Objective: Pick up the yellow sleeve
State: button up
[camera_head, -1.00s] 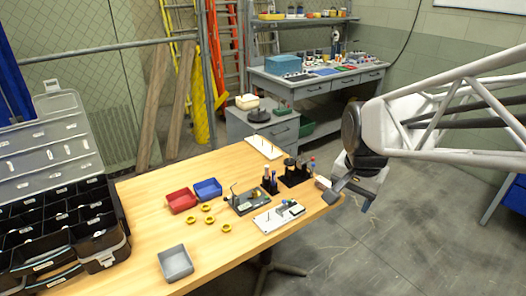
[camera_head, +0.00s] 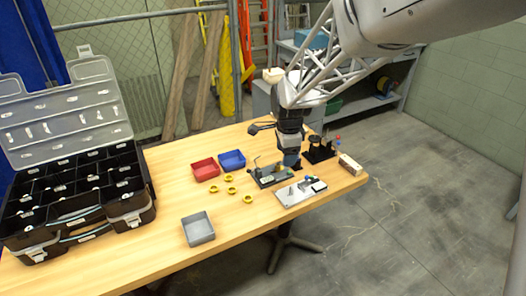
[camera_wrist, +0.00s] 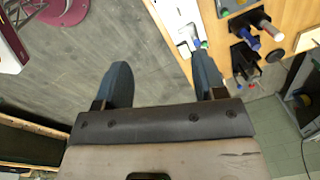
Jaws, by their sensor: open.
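Several small yellow ring-shaped pieces (camera_head: 231,190) lie on the wooden table, in front of the red and blue bins. I cannot tell whether one of them is the yellow sleeve; no other clear yellow sleeve shows. My gripper (camera_head: 290,161) is above the table's right part, by the dark fixture, to the right of the yellow pieces and apart from them. In the wrist view my gripper (camera_wrist: 163,80) has its two dark fingers spread, with only floor between them. The yellow pieces do not show there.
The dark fixture (camera_head: 265,181) and white plate (camera_head: 290,197) stand near my gripper, with a black holder (camera_head: 320,154) behind. A red bin (camera_head: 205,170), blue bin (camera_head: 232,160) and grey tray (camera_head: 198,229) stand left. An open black case (camera_head: 75,190) fills the left end.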

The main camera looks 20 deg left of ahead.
jog(key=w+a+f+m, duration=0.2)
jog(key=w+a+f, duration=0.1)
jog(key=a+f, duration=0.55)
jog(key=m, duration=0.3)
send_near(233, 187)
jog(key=shift+s+d+f+g, duration=0.2)
jog(key=shift+s+f+g, duration=0.1)
jog(key=shift+f+g, duration=0.15)
jog(key=shift+f, duration=0.1)
jog(key=shift+f, duration=1.25)
jog(key=shift+f, duration=2.6)
jog(key=c, duration=1)
